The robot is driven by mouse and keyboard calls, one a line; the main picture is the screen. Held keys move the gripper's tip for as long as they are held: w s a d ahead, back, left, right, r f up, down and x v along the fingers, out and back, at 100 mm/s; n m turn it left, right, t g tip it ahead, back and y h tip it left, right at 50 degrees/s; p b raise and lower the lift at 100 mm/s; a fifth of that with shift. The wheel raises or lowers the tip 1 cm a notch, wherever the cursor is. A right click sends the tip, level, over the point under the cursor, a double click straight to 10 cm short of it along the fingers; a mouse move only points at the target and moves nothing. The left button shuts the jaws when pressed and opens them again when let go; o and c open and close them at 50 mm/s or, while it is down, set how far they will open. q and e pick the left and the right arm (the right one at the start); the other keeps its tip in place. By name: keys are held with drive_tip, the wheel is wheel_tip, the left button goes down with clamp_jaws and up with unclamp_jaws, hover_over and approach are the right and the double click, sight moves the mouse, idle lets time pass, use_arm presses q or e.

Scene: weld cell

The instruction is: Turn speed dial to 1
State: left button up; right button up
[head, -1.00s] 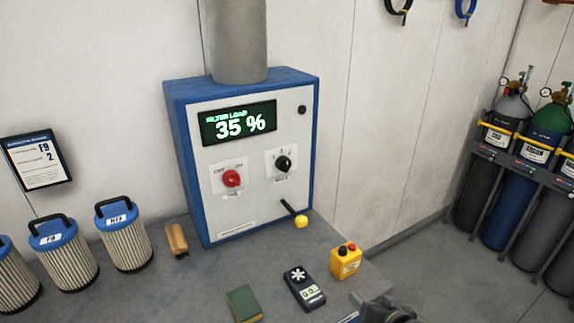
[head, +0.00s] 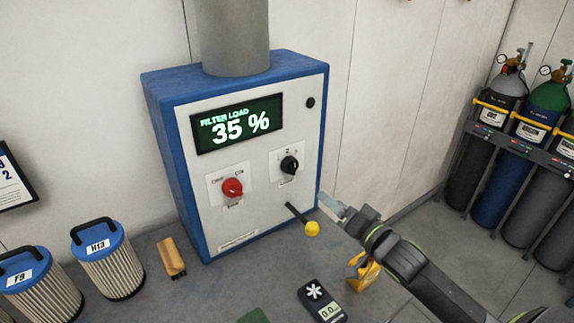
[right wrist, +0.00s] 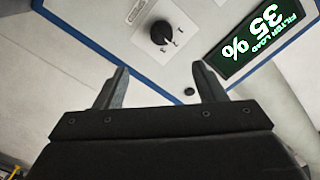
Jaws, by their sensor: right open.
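The speed dial (head: 289,165) is a black round knob on a white plate, on the right half of the blue and white control box (head: 232,215). It also shows in the right wrist view (right wrist: 160,32), above the fingertips. Its pointer setting is too small to read surely. My right gripper (head: 333,206) is to the right of and below the dial, near the box's right edge, apart from it. In the right wrist view its two fingers (right wrist: 163,84) are spread with nothing between them. My left gripper is not in view.
A red knob (head: 232,188) sits left of the dial, under the display (head: 237,124) reading 35 %. A yellow-tipped lever (head: 312,229) sticks out below the dial. A yellow button box (head: 362,272) is partly behind my right arm.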

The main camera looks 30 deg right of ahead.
sight(294, 170)
drive_tip(key=w, duration=0.5)
drive_tip(key=w+a, duration=0.1)
drive_tip(key=w, duration=0.4)
drive_tip(key=w+a, duration=0.1)
drive_tip(key=w, duration=0.4)
drive_tip(key=shift+a+r, duration=0.1)
drive_tip(key=shift+r, duration=0.05)
drive_tip(key=shift+w, duration=0.4)
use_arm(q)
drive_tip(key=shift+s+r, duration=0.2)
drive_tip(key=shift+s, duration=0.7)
use_arm(e)
drive_tip(key=c, duration=1)
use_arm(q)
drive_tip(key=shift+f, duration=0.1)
